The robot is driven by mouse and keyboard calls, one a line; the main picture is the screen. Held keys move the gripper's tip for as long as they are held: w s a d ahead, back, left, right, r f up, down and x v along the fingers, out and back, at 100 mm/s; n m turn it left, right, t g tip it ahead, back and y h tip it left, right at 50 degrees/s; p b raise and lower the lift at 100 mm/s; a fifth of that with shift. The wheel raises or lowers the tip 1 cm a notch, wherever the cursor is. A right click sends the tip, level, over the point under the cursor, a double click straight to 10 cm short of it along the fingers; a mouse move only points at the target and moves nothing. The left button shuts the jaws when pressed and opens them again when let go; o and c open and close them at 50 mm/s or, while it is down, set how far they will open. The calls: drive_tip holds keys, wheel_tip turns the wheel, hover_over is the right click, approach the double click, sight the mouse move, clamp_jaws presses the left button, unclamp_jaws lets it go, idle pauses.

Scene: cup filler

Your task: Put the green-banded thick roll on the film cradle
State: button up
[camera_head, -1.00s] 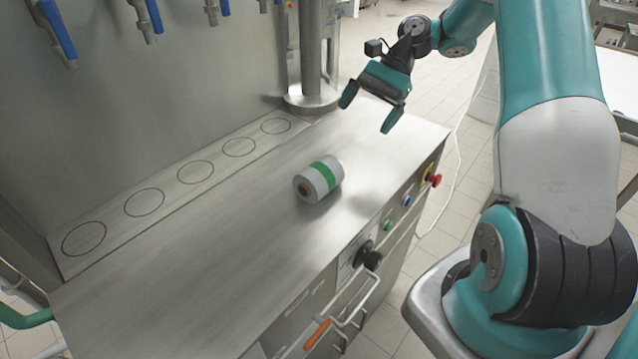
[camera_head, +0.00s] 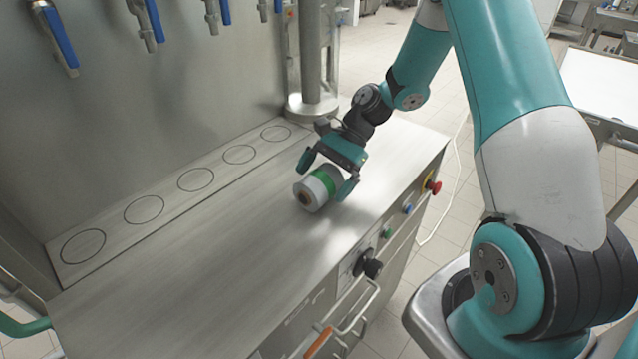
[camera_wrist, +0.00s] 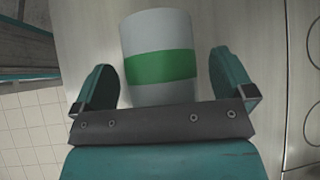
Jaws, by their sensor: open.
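The thick roll (camera_head: 309,194), white-grey with a green band and a brown core, lies on its side on the steel worktop. My gripper (camera_head: 327,178) is open and low over the roll, with one finger on each side of it. In the wrist view the roll (camera_wrist: 158,28) lies between the two fingers of my gripper (camera_wrist: 166,85), with a visible gap on both sides. The green band runs across the roll just ahead of the gripper's palm. The palm hides the roll's near end there. I see no film cradle in these views.
The steel worktop (camera_head: 190,265) is clear apart from the roll. A strip with several ring marks (camera_head: 196,180) runs along the back wall, below blue-handled taps (camera_head: 60,38). A metal column (camera_head: 311,60) stands at the far end. Knobs and a red button (camera_head: 434,187) line the front edge.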

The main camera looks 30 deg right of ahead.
drive_tip(key=shift+a, duration=0.1)
drive_tip(key=shift+c, duration=0.5)
drive_tip(key=c, duration=1.1)
